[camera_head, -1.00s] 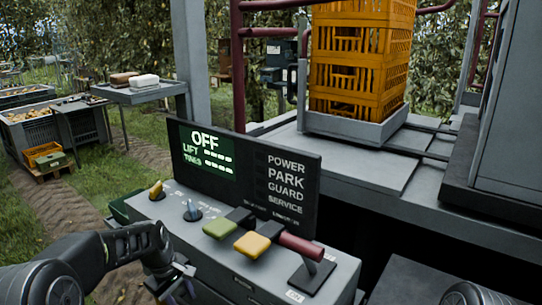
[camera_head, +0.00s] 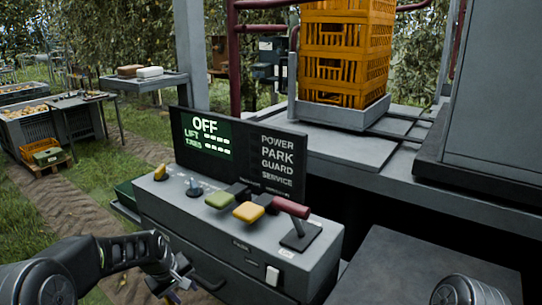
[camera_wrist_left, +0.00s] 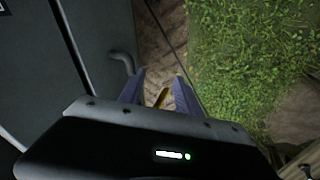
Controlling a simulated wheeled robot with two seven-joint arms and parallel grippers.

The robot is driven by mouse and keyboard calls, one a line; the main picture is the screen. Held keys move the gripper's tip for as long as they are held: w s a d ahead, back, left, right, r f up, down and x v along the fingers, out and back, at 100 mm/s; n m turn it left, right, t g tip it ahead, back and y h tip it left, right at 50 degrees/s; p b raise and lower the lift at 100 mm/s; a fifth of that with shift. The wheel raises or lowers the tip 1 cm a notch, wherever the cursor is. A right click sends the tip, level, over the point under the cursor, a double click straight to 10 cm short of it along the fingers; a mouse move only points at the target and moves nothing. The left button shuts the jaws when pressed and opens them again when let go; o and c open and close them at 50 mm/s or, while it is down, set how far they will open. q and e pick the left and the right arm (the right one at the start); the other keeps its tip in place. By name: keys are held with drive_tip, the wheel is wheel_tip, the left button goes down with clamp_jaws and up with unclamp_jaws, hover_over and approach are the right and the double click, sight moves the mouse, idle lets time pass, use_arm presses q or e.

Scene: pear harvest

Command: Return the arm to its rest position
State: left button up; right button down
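My left gripper (camera_head: 174,288) is at the lower left in the camera_head view, low beside the front left of the grey control console (camera_head: 225,247). In the left wrist view its two fingers (camera_wrist_left: 158,93) stand apart, pointing down past the console's side. A small yellow piece shows between them; I cannot tell whether it is part of the gripper. My left arm comes in from the lower left, bent at the elbow. Part of my right arm shows at the lower right; its gripper is out of view.
The console carries a display (camera_head: 240,152) reading OFF, knobs, a green lever (camera_head: 220,200), a yellow lever (camera_head: 248,212) and a red-handled lever (camera_head: 292,208). Orange crates (camera_head: 345,60) stand on the platform behind. A handle (camera_wrist_left: 123,62) juts from the console's side. Grass lies left.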

use_arm(q)
drive_tip(key=s+d+f+m+h, duration=0.1)
drive_tip(key=s+d+f+m, duration=0.3)
drive_tip(key=f, duration=0.3)
drive_tip(key=s+d+f+m, duration=0.1)
drive_tip(key=s+d+f, duration=0.45)
drive_tip(key=f, duration=0.25)
drive_tip(key=s+d+f+g, duration=0.1)
drive_tip(key=s+d+f, duration=0.1)
drive_tip(key=s, duration=0.6)
drive_tip(key=s+d+f+m+g+h, duration=0.1)
drive_tip(key=s+f, duration=0.3)
drive_tip(key=s, duration=0.5)
drive_tip(key=s+d+f+g, duration=0.1)
drive_tip(key=s+d+f, duration=0.2)
drive_tip(key=s, duration=0.5)
drive_tip(key=shift+s+d+f+h, duration=0.2)
drive_tip(key=shift+d+h, duration=0.2)
drive_tip(key=shift+d, duration=0.1)
